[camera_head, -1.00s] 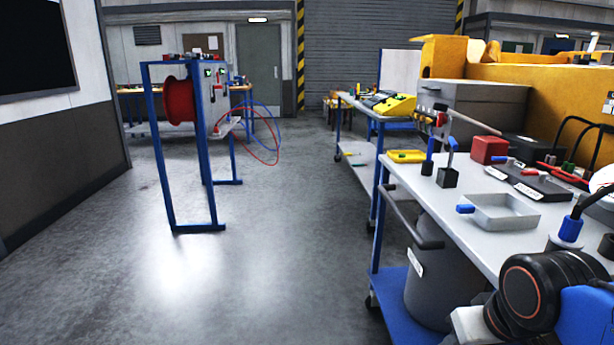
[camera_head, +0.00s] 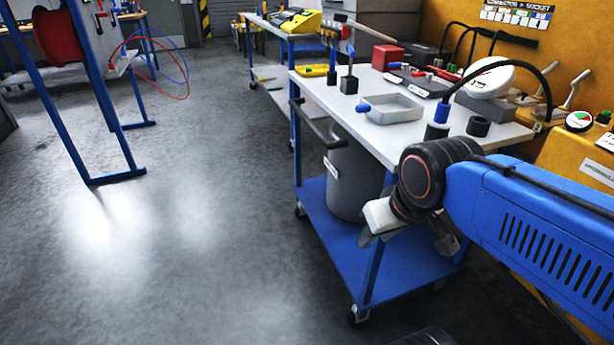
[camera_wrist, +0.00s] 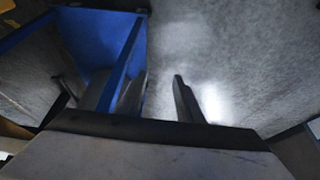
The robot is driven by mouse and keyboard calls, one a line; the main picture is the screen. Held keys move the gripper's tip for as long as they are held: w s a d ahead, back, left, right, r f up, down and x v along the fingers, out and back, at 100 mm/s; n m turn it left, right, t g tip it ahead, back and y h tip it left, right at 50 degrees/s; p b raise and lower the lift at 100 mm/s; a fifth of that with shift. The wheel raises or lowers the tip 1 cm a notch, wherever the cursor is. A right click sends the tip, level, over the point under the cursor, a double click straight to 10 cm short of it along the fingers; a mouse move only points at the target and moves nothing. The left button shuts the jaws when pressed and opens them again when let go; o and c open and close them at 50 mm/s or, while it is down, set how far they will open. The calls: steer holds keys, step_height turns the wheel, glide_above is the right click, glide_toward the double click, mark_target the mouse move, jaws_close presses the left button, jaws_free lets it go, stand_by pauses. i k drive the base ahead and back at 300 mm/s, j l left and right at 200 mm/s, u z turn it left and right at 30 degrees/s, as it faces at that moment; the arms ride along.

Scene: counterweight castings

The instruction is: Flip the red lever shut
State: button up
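I cannot make out a red lever for certain. My gripper (camera_head: 408,238) hangs in front of the cart's near end, pointing down, apart from everything.
The blue cart (camera_head: 335,225) with grey bin (camera_head: 355,180) stands close beside my arm. Its top holds a grey tray (camera_head: 392,108), a red box (camera_head: 387,57) and other fittings. A yellow machine (camera_head: 530,45) stands at right. The floor (camera_head: 210,220) at left is clear.

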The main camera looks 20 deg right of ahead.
mark_target(420, 74)
steer(key=i+j+z, duration=0.3)
steer(key=j, duration=0.3)
steer(key=i+j+z, duration=0.2)
steer(key=j, duration=0.15)
steer(key=i+j+z, duration=0.15)
steer(key=j, duration=0.2)
steer(key=i+j+z, duration=0.15)
steer(key=j, duration=0.2)
steer(key=i+j+z, duration=0.1)
steer(key=j, duration=0.25)
steer(key=i+j+z, duration=0.15)
steer(key=i+j, duration=0.2)
steer(key=i+j+z, duration=0.1)
steer(key=j, duration=0.25)
steer(key=i+j+z, duration=0.15)
steer(key=j, duration=0.25)
steer(key=j+z, duration=0.25)
steer(key=z, duration=0.25)
steer(key=i+z, duration=0.25)
steer(key=z, duration=0.2)
steer(key=k+u, duration=0.2)
steer(key=u, duration=0.2)
